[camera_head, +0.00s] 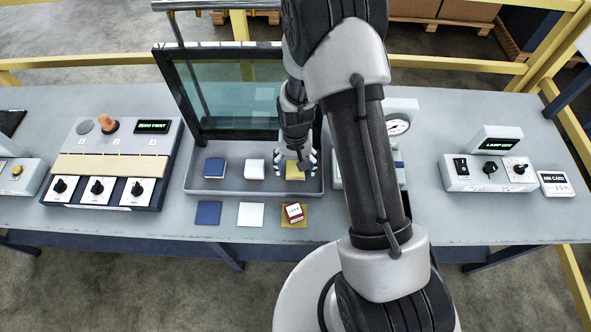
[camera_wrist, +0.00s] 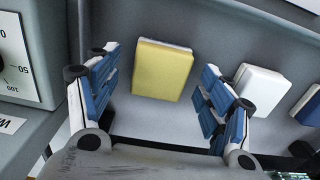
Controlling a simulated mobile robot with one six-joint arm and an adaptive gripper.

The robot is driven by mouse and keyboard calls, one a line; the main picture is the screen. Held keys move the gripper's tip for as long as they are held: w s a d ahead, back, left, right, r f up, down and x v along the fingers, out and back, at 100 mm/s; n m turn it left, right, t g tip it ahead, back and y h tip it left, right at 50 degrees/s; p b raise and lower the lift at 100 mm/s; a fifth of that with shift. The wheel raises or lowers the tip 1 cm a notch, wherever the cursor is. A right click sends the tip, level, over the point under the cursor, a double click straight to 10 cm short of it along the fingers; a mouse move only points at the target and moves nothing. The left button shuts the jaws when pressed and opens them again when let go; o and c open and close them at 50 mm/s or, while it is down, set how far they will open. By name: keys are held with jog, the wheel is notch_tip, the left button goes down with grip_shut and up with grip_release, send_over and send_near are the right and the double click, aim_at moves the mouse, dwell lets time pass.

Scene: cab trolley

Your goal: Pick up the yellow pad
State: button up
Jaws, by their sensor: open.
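The yellow pad (camera_wrist: 161,72) lies in the grey tray (camera_head: 235,188), at the right end of a row of pads. My gripper (camera_wrist: 157,95) is open, with its two blue-and-white fingers on either side of the pad in the wrist view. The pad looks beyond the fingertips, and I cannot tell whether they touch it. In the head view my gripper (camera_head: 296,162) is over the yellow pad (camera_head: 296,171) and hides part of it.
A white pad (camera_head: 254,169) and a blue pad (camera_head: 214,168) share the tray. A framed glass panel (camera_head: 228,95) stands along its back. A gauge unit (camera_head: 399,125) stands to the right.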

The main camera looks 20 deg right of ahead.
aim_at(296, 168)
jog(key=c, duration=1.2)
jog(key=shift+o, duration=0.2)
jog(key=shift+r, duration=0.1)
notch_tip(296, 168, up, 20)
jog(key=p, duration=0.5)
